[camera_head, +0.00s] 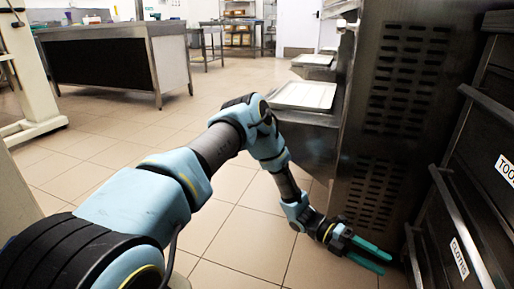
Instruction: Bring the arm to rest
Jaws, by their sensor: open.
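My arm reaches from the lower left across the picture and bends down to the right. My gripper (378,257) is at the lower right, low above the tiled floor, with its two teal fingers apart and nothing between them. It points right, towards the drawer cabinet (425,235), and is in front of the foot of the vented steel machine (372,190). I cannot tell the exact gap between the fingertips and the cabinet.
Dark drawers labelled TOOLS, partly cut off, and CLOTHS (459,258) stand at the right edge. A white tray (305,95) sits on a steel ledge behind my arm. A steel counter (120,52) stands at the back left. The tiled floor (110,130) is clear at centre left.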

